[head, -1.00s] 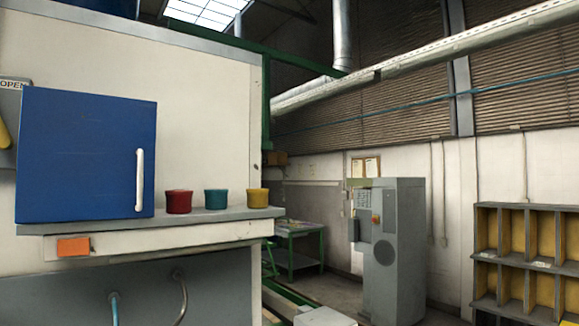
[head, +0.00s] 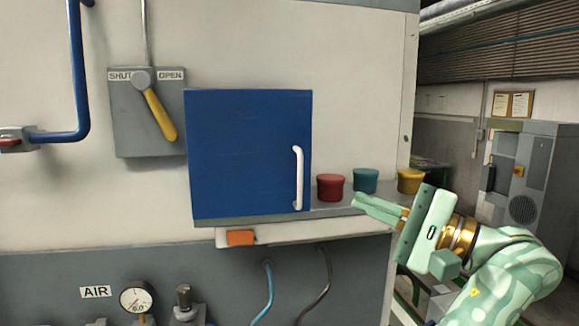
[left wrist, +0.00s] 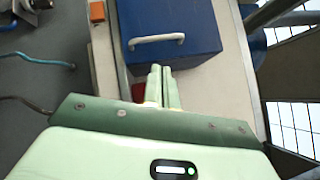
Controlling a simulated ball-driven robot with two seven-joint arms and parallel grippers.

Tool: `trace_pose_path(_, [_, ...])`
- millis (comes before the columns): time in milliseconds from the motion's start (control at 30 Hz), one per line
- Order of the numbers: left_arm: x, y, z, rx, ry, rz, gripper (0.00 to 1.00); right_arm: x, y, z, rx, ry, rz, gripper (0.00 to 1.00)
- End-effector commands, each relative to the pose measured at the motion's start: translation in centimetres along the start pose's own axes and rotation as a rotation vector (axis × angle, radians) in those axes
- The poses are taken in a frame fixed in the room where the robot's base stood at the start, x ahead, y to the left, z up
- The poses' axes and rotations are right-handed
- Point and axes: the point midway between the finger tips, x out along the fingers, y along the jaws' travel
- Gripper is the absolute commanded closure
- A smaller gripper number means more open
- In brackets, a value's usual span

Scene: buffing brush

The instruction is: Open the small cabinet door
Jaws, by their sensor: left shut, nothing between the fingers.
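The small blue cabinet (head: 245,150) stands on a grey shelf with its door closed. A white upright handle (head: 298,178) is on the right side of its door. My left gripper (head: 358,203) is shut and empty, to the right of the handle and in front of the cups, apart from the cabinet. In the left wrist view the shut fingers (left wrist: 161,72) point toward the blue cabinet (left wrist: 180,15) and its white handle (left wrist: 157,39); a gap shows between them. My right gripper is not in view.
A red cup (head: 330,187), a teal cup (head: 365,180) and a yellow cup (head: 410,181) stand right of the cabinet on the grey shelf (head: 345,212). A yellow lever (head: 160,115) is at the left. Hoses and a gauge (head: 137,299) sit below.

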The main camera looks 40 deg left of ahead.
Motion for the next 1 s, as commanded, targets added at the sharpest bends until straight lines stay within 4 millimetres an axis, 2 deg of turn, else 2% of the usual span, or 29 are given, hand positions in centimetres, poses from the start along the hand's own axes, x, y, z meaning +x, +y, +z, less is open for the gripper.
trace_pose_path(33, [0.1, -1.2, 0.7, -0.118, 0.040, 0.072, 1.00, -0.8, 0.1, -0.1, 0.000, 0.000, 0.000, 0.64])
trace_pose_path(100, [0.1, -1.5, 1.0, -0.230, 0.079, 0.144, 1.00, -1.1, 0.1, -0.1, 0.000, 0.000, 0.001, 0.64])
trace_pose_path(200, [0.3, -1.6, 1.0, -0.295, 0.101, 0.190, 1.00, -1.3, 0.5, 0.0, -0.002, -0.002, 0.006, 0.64])
trace_pose_path(367, [2.2, -1.1, 0.7, -0.296, 0.101, 0.193, 1.00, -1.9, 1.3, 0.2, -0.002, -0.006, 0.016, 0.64])
trace_pose_path(700, [8.1, -0.3, 0.1, -0.293, 0.098, 0.187, 1.00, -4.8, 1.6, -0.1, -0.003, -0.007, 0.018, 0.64])
trace_pose_path(833, [9.3, 0.0, -0.2, -0.294, 0.100, 0.187, 1.00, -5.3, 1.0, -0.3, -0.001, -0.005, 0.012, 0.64])
trace_pose_path(1000, [9.7, 0.3, -0.3, -0.293, 0.101, 0.188, 1.00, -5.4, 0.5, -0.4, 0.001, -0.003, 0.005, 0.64])
